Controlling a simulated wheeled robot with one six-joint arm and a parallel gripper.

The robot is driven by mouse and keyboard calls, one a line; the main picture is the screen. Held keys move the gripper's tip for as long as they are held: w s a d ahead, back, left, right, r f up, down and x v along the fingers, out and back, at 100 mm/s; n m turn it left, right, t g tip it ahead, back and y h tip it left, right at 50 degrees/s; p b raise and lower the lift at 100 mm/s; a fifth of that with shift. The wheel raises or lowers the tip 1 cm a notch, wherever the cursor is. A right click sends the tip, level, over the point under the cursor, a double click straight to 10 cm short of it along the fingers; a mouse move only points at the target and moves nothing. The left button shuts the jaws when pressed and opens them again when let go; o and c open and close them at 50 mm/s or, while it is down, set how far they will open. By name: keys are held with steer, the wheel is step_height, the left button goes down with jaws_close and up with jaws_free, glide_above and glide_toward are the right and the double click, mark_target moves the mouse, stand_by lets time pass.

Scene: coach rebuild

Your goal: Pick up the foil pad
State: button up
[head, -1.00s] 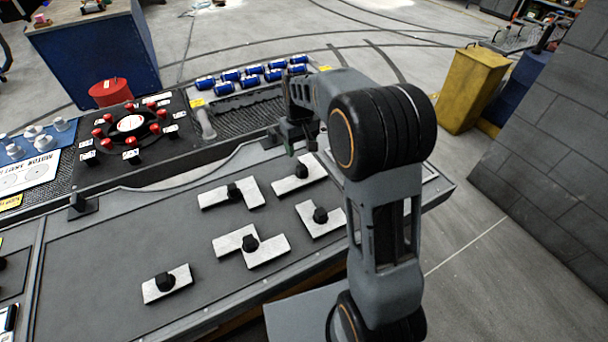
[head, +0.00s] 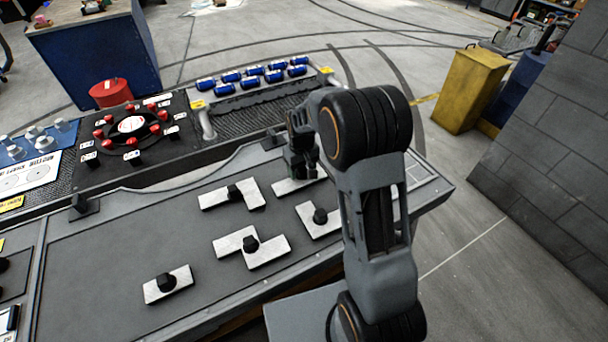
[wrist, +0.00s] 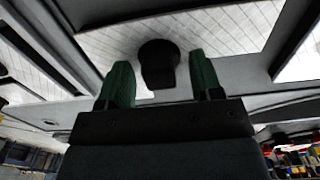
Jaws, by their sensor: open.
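Several silvery pads with black knobs lie on the dark bench top; I take these as foil pads, but cannot tell which one the task means. My gripper (head: 303,172) is over the far-right pad (head: 285,187) and partly hides it, including its knob. In the wrist view, my gripper's green fingertips (wrist: 160,84) are open and apart, with the black knob (wrist: 158,58) of a silvery pad (wrist: 220,35) just ahead, between their lines. Nothing is held. I cannot tell how high the fingertips are above the pad.
Other pads lie close by: an L-shaped one (head: 306,211), a stepped one (head: 268,252), another (head: 216,198) and a small one (head: 180,285). Behind are a tray of blue cylinders (head: 253,77) and a panel with red knobs (head: 92,158). The bench's left middle is clear.

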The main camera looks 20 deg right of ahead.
steer(key=shift+c, duration=0.3)
steer(key=c, duration=0.9)
steer(key=shift+c, duration=0.4)
steer(key=shift+r, duration=0.15)
